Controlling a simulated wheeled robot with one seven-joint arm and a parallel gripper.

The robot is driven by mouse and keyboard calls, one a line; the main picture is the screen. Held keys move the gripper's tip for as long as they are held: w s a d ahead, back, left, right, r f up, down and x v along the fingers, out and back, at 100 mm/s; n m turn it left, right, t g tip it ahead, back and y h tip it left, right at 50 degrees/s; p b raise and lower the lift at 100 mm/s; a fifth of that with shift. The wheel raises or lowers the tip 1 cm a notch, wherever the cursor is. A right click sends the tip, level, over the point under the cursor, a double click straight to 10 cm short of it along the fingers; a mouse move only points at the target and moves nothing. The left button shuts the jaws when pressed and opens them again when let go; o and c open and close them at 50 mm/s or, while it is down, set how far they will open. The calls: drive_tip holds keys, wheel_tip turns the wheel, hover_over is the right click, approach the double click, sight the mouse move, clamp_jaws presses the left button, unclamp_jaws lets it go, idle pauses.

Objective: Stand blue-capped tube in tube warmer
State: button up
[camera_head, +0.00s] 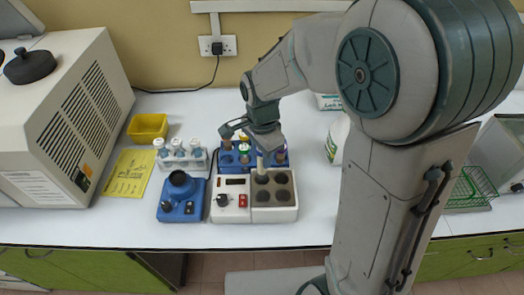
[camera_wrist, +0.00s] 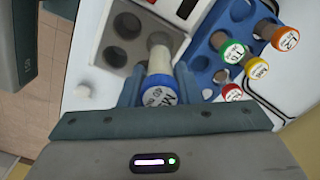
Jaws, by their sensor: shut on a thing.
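The tube warmer (camera_head: 243,214) is a white box with a dark block of round wells at its right; it also shows in the wrist view (camera_wrist: 98,60). My gripper (camera_wrist: 158,88) is shut on the blue-capped tube (camera_wrist: 158,62), just below its blue cap. The tube's pale body points down at the warmer's wells. In the head view the tube (camera_head: 260,160) shows below my gripper, over the back left well. I cannot tell whether its lower end is inside the well or just above it. The cap is mostly hidden in the head view.
A blue rack (camera_head: 228,161) with several coloured-cap tubes stands right behind the warmer. Left are a blue mixer (camera_head: 180,208), a white rack (camera_head: 168,163) of tubes, a yellow tray (camera_head: 147,128) and a large machine (camera_head: 62,115). The counter in front is clear.

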sight(262, 170)
drive_tip(key=shift+f+b, duration=2.25)
drive_tip(key=shift+f, duration=1.2)
drive_tip(key=o, duration=1)
drive_tip(key=shift+o, duration=0.2)
drive_tip(key=shift+r, duration=0.1)
wheel_tip(262, 170, up, 14)
drive_tip(key=shift+f+b, duration=0.1)
drive_tip(key=shift+b, duration=0.3)
drive_tip(key=s+d+f+n+t, duration=0.3)
drive_tip(key=s+d+n, duration=0.8)
drive_tip(key=s+d, duration=0.1)
drive_tip(key=shift+s+f+n, duration=0.25)
drive_tip(key=shift+s+n, duration=0.15)
